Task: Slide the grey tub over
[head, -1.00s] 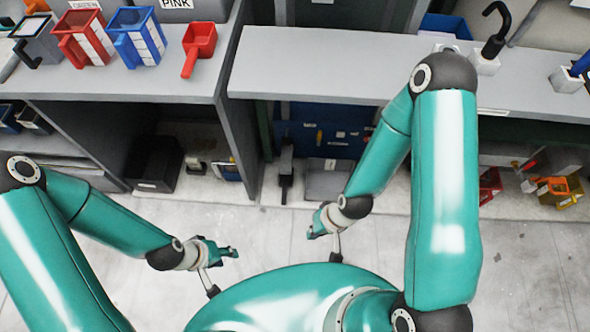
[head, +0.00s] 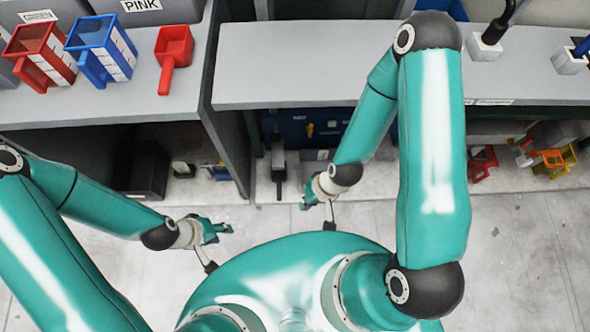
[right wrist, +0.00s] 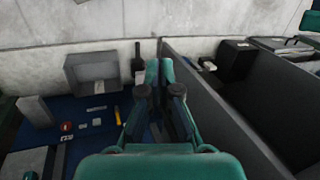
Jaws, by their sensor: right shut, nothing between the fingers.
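Two grey bins stand at the top left of the head view, one labelled PINK (head: 160,12) and one with a partly readable label (head: 40,8). A grey open box (right wrist: 92,72) sits on the left in the right wrist view. I cannot tell which of these is the grey tub. My left gripper (head: 226,231) hangs over the floor before the benches, touching nothing; its opening is too small to judge. My right gripper (head: 304,204) is low before the bench gap, apart from the bins. Its fingers are shut and empty in the right wrist view (right wrist: 160,70).
A red jug (head: 42,52), a blue jug (head: 100,48) and a red scoop (head: 173,58) stand on the left bench (head: 130,108). The right bench (head: 290,75) has clear room on top. A black box (head: 145,172) and orange items (head: 553,160) are below. Floor is open at right.

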